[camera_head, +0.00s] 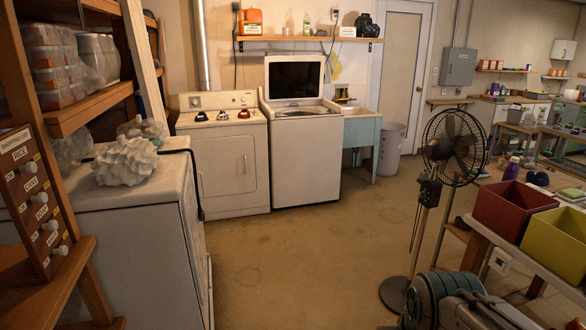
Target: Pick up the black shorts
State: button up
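I cannot make out black shorts for certain in the head view. A dark, lumpy thing (367,26) sits at the right end of the wall shelf; it is too small to tell what it is. A few small dark and red things (222,115) lie on top of the white dryer (230,166), also too small to name. The washer (307,160) beside it has its lid up, and its inside is mostly hidden. My gripper is not in view.
Open brown floor (300,260) lies in the middle. A standing fan (453,150) and a bench with a red bin (512,208) and a yellow bin (556,244) are at right. A grey-topped cabinet bearing a spiky white object (126,160) stands at left. A sink (360,128) adjoins the washer.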

aim_at(222, 115)
jog(key=u, duration=0.1)
jog(key=i, duration=1.65)
jog(key=u, duration=0.3)
jog(key=i, duration=1.6)
jog(key=u, duration=0.25)
jog(key=i, duration=1.55)
jog(key=u, duration=0.25)
jog(key=i, duration=2.2)
jog(key=u, duration=0.1)
